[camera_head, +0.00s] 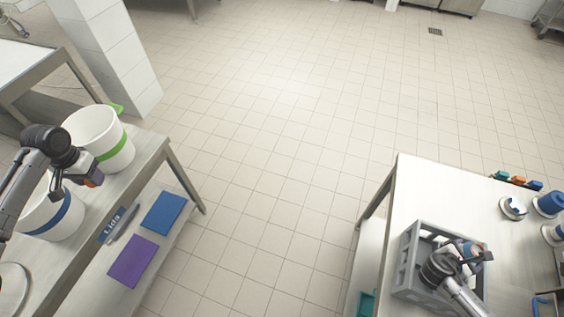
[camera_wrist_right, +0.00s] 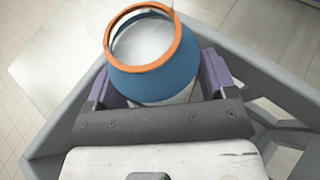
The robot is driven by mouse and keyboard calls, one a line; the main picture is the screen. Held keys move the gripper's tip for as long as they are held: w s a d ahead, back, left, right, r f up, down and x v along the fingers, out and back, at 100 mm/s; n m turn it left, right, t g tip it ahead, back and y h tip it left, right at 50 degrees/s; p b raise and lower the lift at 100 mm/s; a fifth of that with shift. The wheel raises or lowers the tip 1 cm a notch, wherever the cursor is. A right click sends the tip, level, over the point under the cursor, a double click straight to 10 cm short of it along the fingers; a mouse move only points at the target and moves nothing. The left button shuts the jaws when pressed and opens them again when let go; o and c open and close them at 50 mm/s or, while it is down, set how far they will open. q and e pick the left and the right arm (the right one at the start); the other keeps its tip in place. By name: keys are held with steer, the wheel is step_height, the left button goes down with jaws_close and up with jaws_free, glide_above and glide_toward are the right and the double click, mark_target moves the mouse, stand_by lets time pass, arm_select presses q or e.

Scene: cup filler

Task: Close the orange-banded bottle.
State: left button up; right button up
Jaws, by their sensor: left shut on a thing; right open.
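The orange-banded bottle (camera_wrist_right: 155,75) shows in the right wrist view. It is blue with an orange ring at its mouth, and I see a pale interior through the mouth. It stands in a grey crate (camera_wrist_right: 75,105). My right gripper (camera_wrist_right: 155,92) is open, with its purple fingers on either side of the bottle. In the head view, my right gripper (camera_head: 470,262) is over the crate (camera_head: 408,262) and partly covers the bottle. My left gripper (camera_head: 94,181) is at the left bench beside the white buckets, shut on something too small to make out.
A green-banded bucket (camera_head: 115,150) and a blue-banded bucket (camera_head: 66,222) stand on the left bench. A blue mat (camera_head: 164,212) and a purple mat (camera_head: 132,261) lie lower down. Coloured pieces (camera_head: 518,180) and blue-and-white vessels (camera_head: 549,204) are on the right table. Open floor separates the two.

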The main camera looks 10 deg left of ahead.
steer(key=c, duration=0.9)
steer(key=shift+c, duration=0.2)
arm_select(q)
steer(key=shift+r, duration=0.15)
arm_select(e)
steer(key=shift+r, duration=0.15)
